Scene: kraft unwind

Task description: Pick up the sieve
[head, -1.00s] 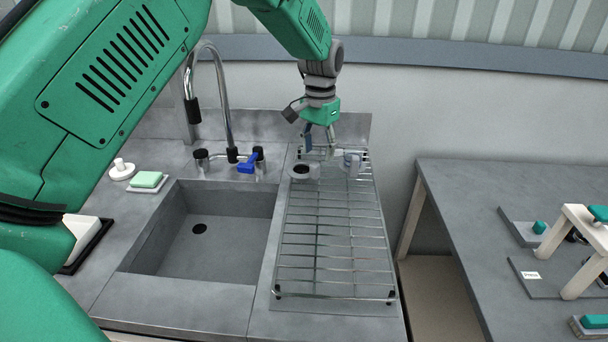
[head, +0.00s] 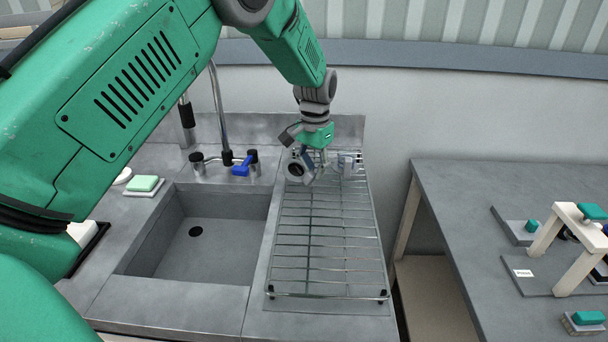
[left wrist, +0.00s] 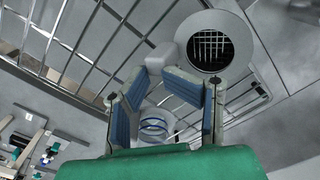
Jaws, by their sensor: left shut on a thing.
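The sieve (head: 296,171) is a small grey ring-shaped piece with a dark round opening, at the far end of the wire drying rack. In the left wrist view the sieve (left wrist: 237,23) shows a wide grey rim around a dark mesh centre, with a short grey tab on its side. My left gripper (head: 311,176) points down over the rack and is shut on the sieve, at its tab; in the left wrist view the blue-padded fingers (left wrist: 163,76) close there. The sieve looks tilted towards the head camera. My right gripper is not in view.
A clear glass vessel (head: 347,164) stands close to the right of the gripper on the rack (head: 326,295). The faucet (head: 221,110) and blue-handled valve (head: 242,167) are to the left, behind the sink (head: 205,288). A side table (head: 470,215) is at right.

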